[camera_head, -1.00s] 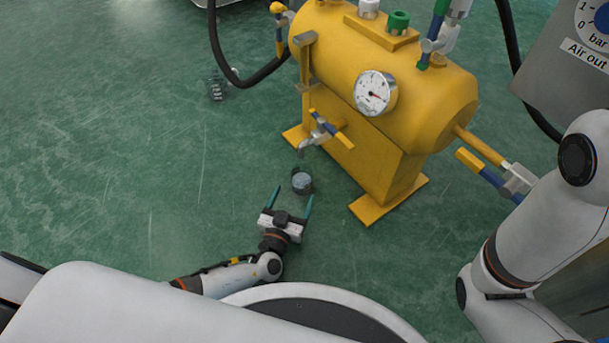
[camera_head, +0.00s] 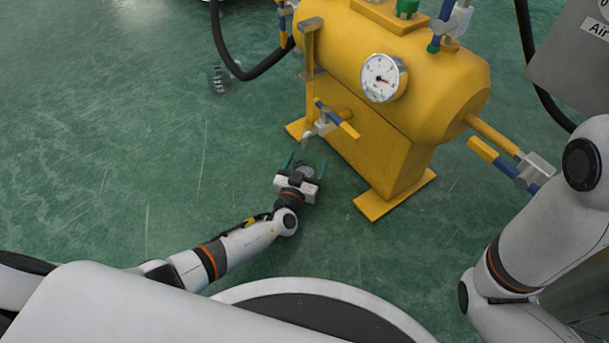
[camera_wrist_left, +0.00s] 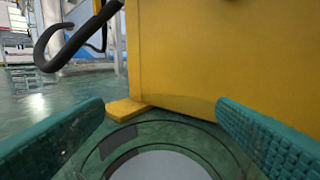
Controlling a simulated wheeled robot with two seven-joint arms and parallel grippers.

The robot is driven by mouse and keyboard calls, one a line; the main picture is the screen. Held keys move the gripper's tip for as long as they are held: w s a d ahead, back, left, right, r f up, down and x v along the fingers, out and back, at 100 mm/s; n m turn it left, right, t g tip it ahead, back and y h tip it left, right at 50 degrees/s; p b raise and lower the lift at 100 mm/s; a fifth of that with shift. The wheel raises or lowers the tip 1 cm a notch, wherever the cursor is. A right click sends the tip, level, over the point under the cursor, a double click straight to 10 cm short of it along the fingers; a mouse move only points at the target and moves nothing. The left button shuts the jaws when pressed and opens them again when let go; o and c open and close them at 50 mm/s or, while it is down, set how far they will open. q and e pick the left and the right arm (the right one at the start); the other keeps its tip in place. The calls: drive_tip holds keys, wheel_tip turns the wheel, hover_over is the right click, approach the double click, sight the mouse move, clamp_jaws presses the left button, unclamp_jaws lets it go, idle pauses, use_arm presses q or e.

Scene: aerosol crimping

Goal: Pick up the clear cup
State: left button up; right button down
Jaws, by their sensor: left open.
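The clear cup (camera_head: 306,171) stands on the green floor by the yellow tank, below its tap, and is partly hidden by my left gripper in the head view. My left gripper (camera_head: 307,163) is open, with its two green fingers on either side of the cup. In the left wrist view the cup's round rim (camera_wrist_left: 160,150) fills the lower middle between the two spread fingers (camera_wrist_left: 160,128). A gap shows between each finger and the cup's middle; whether either touches it I cannot tell. My right gripper is not in view.
The yellow tank (camera_head: 385,135) with gauge, valves and feet stands just beyond the cup. A tap with a blue and yellow handle (camera_head: 337,118) juts out above the cup. A black hose (camera_head: 250,76) loops at its left. The floor (camera_head: 110,150) to the left is clear.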

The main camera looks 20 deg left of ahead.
use_arm(q)
drive_tip(key=c, duration=1.2)
